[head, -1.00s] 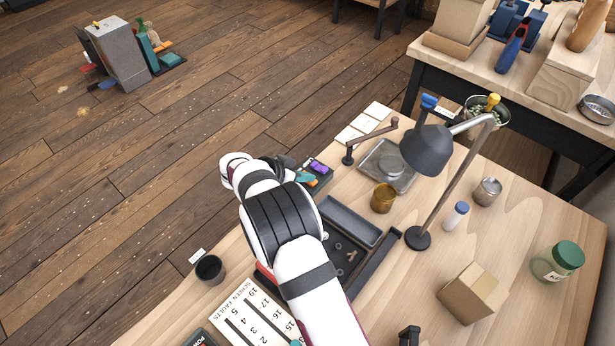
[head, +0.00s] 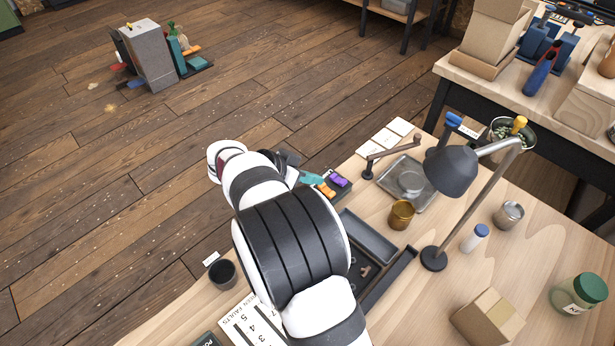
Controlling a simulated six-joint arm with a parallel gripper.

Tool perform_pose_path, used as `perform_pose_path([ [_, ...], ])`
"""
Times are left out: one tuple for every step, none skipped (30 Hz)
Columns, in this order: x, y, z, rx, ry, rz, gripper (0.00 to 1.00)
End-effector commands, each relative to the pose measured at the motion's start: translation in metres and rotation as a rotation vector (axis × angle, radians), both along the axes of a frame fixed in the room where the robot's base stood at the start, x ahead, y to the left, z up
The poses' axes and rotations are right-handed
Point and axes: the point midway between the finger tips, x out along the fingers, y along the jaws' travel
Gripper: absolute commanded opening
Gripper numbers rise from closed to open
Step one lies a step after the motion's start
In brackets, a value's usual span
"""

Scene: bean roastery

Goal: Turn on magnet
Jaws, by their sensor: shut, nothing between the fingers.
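My white arm with black bands reaches from the bottom of the head view over the left part of the wooden bench. Its dark gripper (head: 289,160) is at the far end, mostly hidden behind my wrist, left of a small dark holder (head: 345,193) with teal, orange and purple pieces. The gripper is shut and empty; I cannot tell whether it touches anything. I cannot make out for certain which thing is the magnet. A dark tray (head: 370,238) and a compartment with small metal bits (head: 364,270) lie right of my arm, partly hidden by it.
A grey desk lamp (head: 452,170) stands right of the trays. An amber cup (head: 401,215), a cardboard box (head: 488,318) and a green-lidded jar (head: 578,294) are on the bench (head: 425,300). A dark cup (head: 222,274) stands near the left edge.

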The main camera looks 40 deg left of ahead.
Motion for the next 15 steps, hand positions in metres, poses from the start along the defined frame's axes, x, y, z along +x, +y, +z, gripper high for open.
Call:
perform_pose_path([
  [-0.006,0.0,0.006,0.001,-0.001,0.002,0.0],
  [-0.009,-0.001,0.009,0.001,-0.001,0.001,0.0],
  [-0.012,-0.002,0.012,0.001,0.0,0.001,0.0],
  [-0.014,-0.002,0.014,0.001,0.0,0.001,0.0],
  [-0.016,-0.002,0.015,0.001,0.0,0.001,0.0],
  [-0.017,-0.002,0.017,0.001,-0.001,0.001,0.0],
  [-0.018,-0.003,0.018,0.001,-0.001,0.001,0.0],
  [-0.019,-0.003,0.018,0.001,0.0,0.0,0.0],
  [-0.019,-0.003,0.019,0.001,0.0,-0.001,0.0],
  [-0.019,-0.003,0.019,0.001,0.0,-0.001,0.0],
  [-0.019,-0.003,0.019,0.0,0.0,0.0,0.0],
  [-0.019,-0.003,0.019,0.0,0.0,0.0,0.0],
  [-0.019,-0.003,0.018,0.0,0.0,0.0,0.0],
  [-0.019,-0.003,0.018,0.0,0.0,0.0,0.0],
  [-0.019,-0.003,0.018,0.0,0.0,0.0,0.0],
])
